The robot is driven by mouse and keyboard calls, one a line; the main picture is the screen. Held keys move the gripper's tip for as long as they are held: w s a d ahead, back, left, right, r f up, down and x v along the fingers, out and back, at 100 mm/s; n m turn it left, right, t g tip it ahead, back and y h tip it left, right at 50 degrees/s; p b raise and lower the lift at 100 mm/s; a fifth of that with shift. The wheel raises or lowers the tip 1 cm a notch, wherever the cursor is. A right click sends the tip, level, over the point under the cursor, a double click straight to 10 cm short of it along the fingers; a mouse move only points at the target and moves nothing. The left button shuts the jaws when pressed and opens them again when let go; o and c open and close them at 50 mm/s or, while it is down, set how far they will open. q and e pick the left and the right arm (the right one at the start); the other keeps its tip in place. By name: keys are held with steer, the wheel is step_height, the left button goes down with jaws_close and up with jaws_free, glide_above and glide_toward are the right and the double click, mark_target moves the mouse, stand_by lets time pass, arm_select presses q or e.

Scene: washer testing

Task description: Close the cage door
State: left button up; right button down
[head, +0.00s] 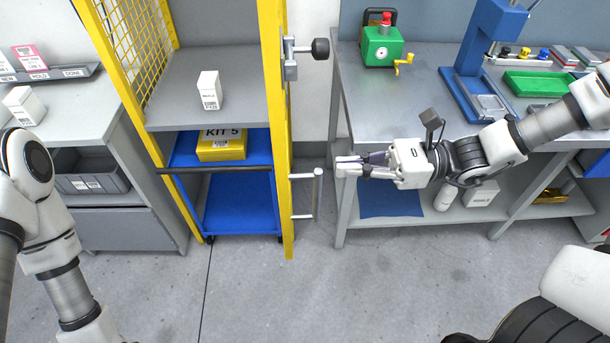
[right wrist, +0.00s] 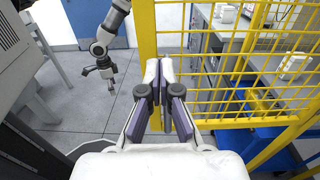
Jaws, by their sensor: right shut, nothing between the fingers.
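The cage door (head: 276,130) is a yellow frame seen nearly edge-on in the head view, standing open beside the cage's uncovered front. A latch (head: 290,62) with a black knob and a grey bar handle (head: 317,195) are on it. In the right wrist view the door's yellow mesh (right wrist: 215,60) fills the right side. My right gripper (head: 340,166) is shut and empty, right of the door and a little above the handle; contact cannot be told. Its fingers (right wrist: 166,75) point toward the yellow frame.
Inside the cage are a grey shelf (head: 235,98) with a white box (head: 209,90), and a blue cart (head: 238,205) bearing a yellow kit box (head: 222,146). A grey workbench (head: 400,105) stands right, under my right arm. Floor (head: 250,290) before the cage is clear.

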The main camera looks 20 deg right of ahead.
steer(key=x, duration=0.7)
steer(key=shift+a, duration=0.15)
steer(key=shift+w, duration=0.1)
